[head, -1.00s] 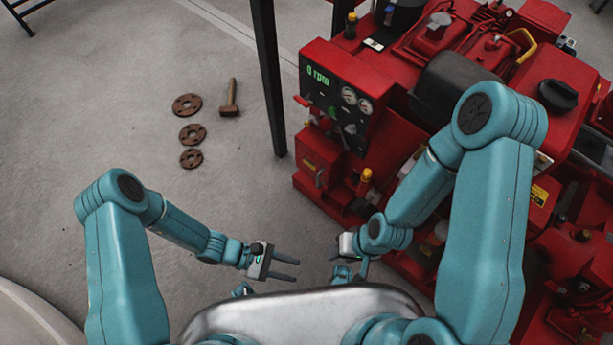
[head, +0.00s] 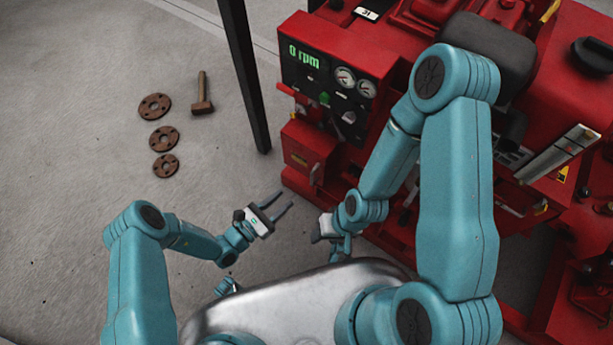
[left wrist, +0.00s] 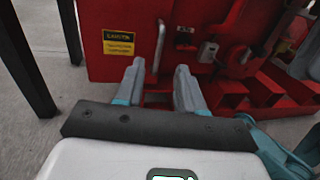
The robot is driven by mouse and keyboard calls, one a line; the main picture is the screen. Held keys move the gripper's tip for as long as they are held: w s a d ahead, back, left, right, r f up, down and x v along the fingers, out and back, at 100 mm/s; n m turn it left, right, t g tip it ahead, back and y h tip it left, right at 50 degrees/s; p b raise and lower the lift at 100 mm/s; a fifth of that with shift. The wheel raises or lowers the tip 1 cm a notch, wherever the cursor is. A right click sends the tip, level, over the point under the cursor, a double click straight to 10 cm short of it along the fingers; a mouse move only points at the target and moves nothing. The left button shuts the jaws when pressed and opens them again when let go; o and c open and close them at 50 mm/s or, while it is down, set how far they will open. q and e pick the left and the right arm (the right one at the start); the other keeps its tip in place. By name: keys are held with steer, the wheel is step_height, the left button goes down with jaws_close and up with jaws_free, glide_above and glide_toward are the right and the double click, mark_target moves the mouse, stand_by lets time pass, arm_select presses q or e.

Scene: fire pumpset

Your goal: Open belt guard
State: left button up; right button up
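A red box with a yellow label (head: 305,157) sits low at the left end of the red pumpset, under the gauge panel; I take it for the belt guard. In the left wrist view its red panel (left wrist: 112,70) bears a yellow caution label and a light vertical handle (left wrist: 160,45). The panel looks closed. My left gripper (head: 285,203) is open and empty, in front of the box and apart from it. In the left wrist view its fingers (left wrist: 160,68) point towards the handle. My right gripper (head: 323,229) is close by; its fingers are mostly hidden.
The gauge panel (head: 325,82) reads 0 rpm. A dark post (head: 243,75) stands just left of the pumpset. Several brown flanges (head: 164,138) and a hammer (head: 203,100) lie on the floor at left. The grey floor between them and me is clear.

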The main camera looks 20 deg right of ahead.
mark_target(306, 158)
arm_select(q)
steer(key=b+x, duration=0.2)
steer(key=x, duration=0.9)
steer(key=shift+d, duration=0.15)
steer(key=shift+c, duration=0.3)
jaws_close()
